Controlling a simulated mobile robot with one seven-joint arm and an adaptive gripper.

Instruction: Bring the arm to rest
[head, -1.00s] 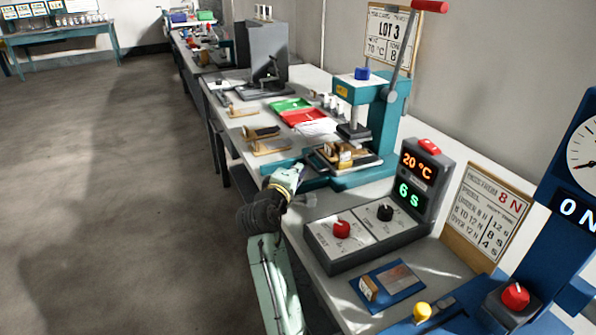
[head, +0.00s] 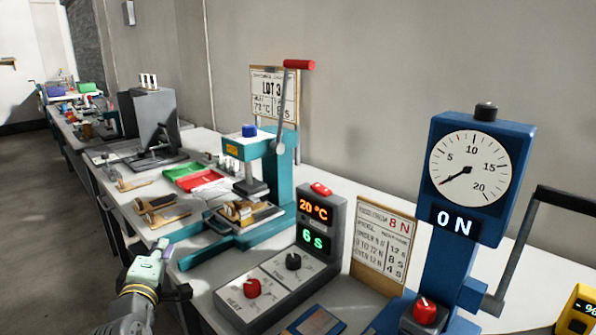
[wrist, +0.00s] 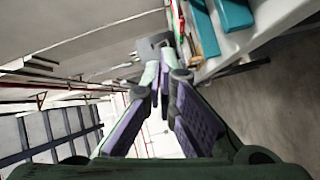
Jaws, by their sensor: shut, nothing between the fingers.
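My gripper (head: 163,250) is at the lower left of the head view, beside the near edge of the workbench (head: 205,280). Its pale green and purple fingers are shut and hold nothing. In the wrist view, the fingers (wrist: 160,75) converge toward the tips, with the bench edge to their right and open floor beyond. My arm comes up from the bottom left of the head view.
The teal press (head: 262,180) with a red-tipped lever stands right of my gripper. The control box (head: 285,270) shows 20 °C and 6 S. The blue gauge stand (head: 470,180) reads 0 N. Red and green trays (head: 195,178) lie farther back. Floor to the left is clear.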

